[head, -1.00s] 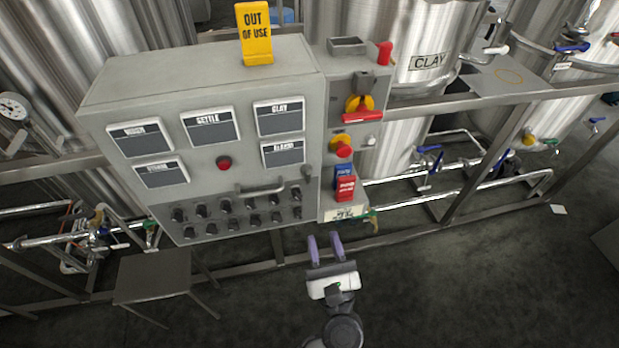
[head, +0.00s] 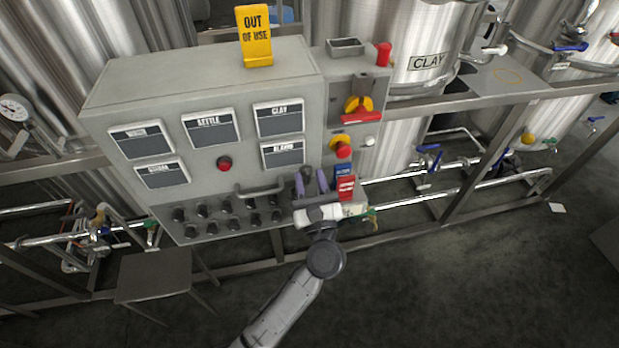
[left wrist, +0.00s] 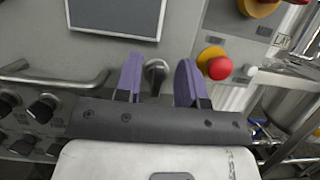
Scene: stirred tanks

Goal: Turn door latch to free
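The door latch (left wrist: 156,72) is a small dark grey turn handle on the cabinet's front door, at the door's right side. In the left wrist view it shows between and beyond the two purple fingers of my left gripper (left wrist: 157,78). My left gripper (head: 310,180) is open and empty, with one finger to each side of the latch in that view. I cannot tell whether either finger touches it. In the head view the gripper partly hides the latch area. My right gripper is not in view.
The grey control cabinet (head: 200,81) carries a door bar handle (head: 260,191) left of the gripper and several dark knobs below. To the right are a red push button (head: 343,151), a red-and-yellow rotary switch (head: 359,107) and a red tag (head: 346,188). The floor in front is clear.

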